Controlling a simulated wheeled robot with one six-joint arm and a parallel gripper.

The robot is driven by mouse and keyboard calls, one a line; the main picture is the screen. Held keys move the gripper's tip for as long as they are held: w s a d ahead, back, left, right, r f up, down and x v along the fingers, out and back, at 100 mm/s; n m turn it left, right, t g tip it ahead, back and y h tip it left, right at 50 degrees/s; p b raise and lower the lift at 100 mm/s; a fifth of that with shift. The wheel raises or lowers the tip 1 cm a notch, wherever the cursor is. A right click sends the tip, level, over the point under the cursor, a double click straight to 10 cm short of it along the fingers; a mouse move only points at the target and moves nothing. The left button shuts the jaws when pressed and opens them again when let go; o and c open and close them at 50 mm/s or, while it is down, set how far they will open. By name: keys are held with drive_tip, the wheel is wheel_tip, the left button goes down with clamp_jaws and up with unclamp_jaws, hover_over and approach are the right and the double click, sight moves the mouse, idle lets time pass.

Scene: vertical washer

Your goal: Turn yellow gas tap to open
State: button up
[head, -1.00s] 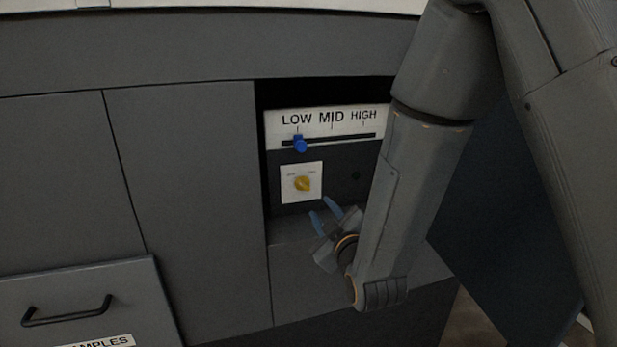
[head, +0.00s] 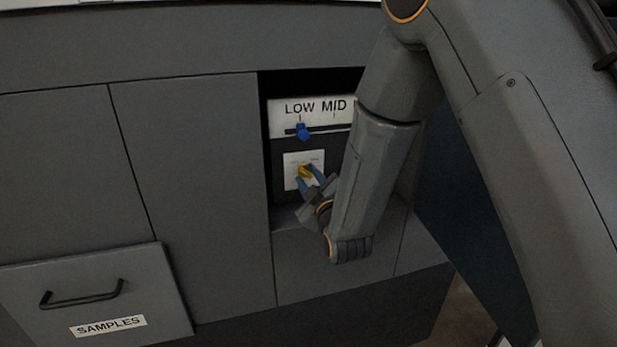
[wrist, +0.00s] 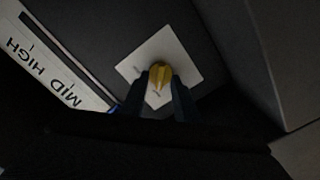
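The yellow gas tap (head: 305,171) is a small knob on a white square plate (head: 291,181) in the recess of the grey cabinet. It also shows in the wrist view (wrist: 160,74), with the plate (wrist: 187,62) around it. My gripper (head: 311,176) is at the tap, its two blue fingers pointing at it. In the wrist view the fingers (wrist: 160,92) stand apart, one on each side of the tap's lower part. A gap seems to show between them and the knob. The lettering on the plate is too small to read.
A blue slider (head: 303,131) sits at LOW on the white LOW-MID-HIGH panel (head: 283,119) just above the tap. The recess walls are close around my gripper. A drawer labelled SAMPLES (head: 150,290) is at lower left.

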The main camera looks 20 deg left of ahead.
clamp_jaws()
drive_tip(key=shift+m, duration=0.3)
drive_tip(key=shift+f+m+b, duration=0.1)
drive_tip(key=shift+m+b, duration=0.7)
drive_tip(key=shift+b, duration=0.2)
drive_tip(key=m+b, duration=0.3)
drive_tip(key=m, duration=0.1)
drive_tip(key=m+b, duration=0.5)
drive_tip(key=m, duration=0.1)
drive_tip(key=shift+d+m, duration=0.1)
drive_tip(key=shift+m, duration=0.3)
drive_tip(key=shift+d+m+b, duration=0.1)
drive_tip(key=shift+m+b, duration=1.7)
drive_tip(key=shift+m, duration=0.7)
